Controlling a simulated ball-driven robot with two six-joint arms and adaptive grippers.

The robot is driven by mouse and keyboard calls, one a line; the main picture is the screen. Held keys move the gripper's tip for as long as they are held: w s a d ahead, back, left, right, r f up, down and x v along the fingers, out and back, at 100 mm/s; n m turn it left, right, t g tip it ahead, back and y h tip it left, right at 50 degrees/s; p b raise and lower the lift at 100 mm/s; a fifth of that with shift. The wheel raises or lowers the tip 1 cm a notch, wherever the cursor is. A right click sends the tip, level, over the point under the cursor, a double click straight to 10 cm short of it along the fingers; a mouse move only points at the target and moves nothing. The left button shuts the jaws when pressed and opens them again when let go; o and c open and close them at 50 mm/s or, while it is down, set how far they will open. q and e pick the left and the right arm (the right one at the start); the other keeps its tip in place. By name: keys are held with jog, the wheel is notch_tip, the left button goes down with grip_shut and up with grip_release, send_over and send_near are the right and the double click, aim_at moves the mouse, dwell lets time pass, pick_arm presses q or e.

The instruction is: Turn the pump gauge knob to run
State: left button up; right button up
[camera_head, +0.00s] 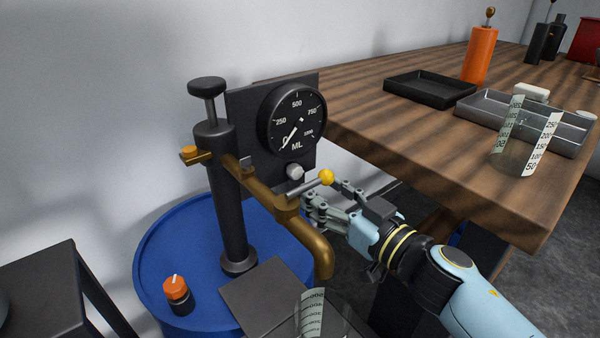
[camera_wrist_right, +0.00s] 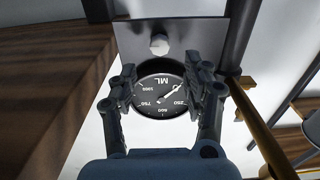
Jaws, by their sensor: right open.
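The pump gauge (camera_head: 292,120) is a round black dial marked ML on a dark back plate, its white needle pointing near 0. A small pale round knob (camera_head: 294,171) sits below the dial; its setting cannot be read. In the right wrist view the picture is upside down, with the knob (camera_wrist_right: 159,43) above the dial (camera_wrist_right: 165,88). My right gripper (camera_head: 322,198) is open and empty, to the lower right of the knob and apart from it. Its fingers (camera_wrist_right: 161,85) frame the dial in the wrist view. My left gripper is not in view.
A brass pipe (camera_head: 265,197) and a yellow-ball lever (camera_head: 326,177) lie close to my right fingers. A black pump column (camera_head: 228,200) and an orange knob (camera_head: 175,288) stand on the blue drum (camera_head: 155,250). A wooden table (camera_head: 400,140) bounds the right.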

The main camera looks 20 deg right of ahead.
aim_at(298, 173)
jog(key=x, duration=0.7)
jog(key=shift+f+b, duration=0.1)
jog(key=shift+b, duration=0.3)
grip_shut()
